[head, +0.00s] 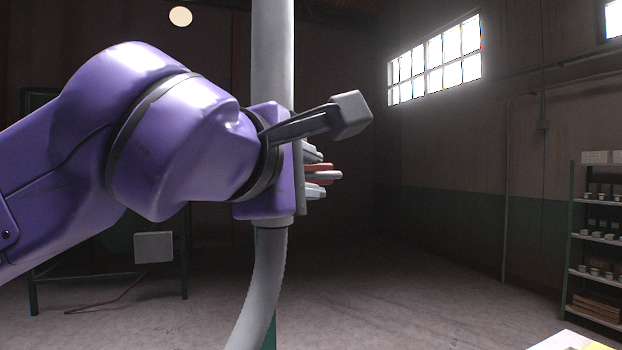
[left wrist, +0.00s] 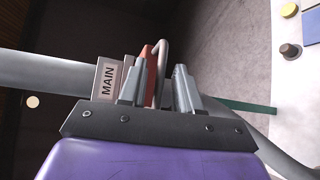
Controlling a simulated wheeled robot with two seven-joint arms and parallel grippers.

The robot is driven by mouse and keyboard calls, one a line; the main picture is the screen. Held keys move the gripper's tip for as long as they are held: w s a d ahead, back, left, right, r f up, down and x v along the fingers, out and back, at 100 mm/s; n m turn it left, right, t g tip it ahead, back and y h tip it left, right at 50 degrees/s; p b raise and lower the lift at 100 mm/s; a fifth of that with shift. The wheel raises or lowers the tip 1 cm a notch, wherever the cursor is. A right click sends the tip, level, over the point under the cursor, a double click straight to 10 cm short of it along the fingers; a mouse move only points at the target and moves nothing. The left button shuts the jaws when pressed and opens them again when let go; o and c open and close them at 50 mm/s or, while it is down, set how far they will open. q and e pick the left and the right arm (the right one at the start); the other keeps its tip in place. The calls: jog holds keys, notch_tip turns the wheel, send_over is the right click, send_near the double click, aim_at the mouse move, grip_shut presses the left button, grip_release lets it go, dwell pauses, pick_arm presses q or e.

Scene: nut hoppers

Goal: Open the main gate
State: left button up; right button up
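My left gripper (head: 318,171) reaches in from the left in the head view, in front of a vertical grey pipe. In the left wrist view my left gripper (left wrist: 160,88) has its two grey fingers apart, with a visible gap between them. A red-orange bar (left wrist: 151,72), which looks like a handle, stands close to the left finger. It also shows in the head view (head: 322,167) between the fingers. I cannot tell whether it touches a finger. A plate marked MAIN (left wrist: 108,79) is just left of the fingers. The gate itself cannot be made out. My right gripper is not in view.
The grey pipe (head: 272,50) runs down behind my left wrist and bends below as a grey tube (head: 262,285). A panel with buttons (left wrist: 296,100) is at the right of the wrist view. Shelving (head: 598,235) stands far right. The floor between is clear.

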pick_arm(q)
jog(key=b+v, duration=0.2)
jog(key=v, duration=0.7)
jog(key=shift+s, duration=0.1)
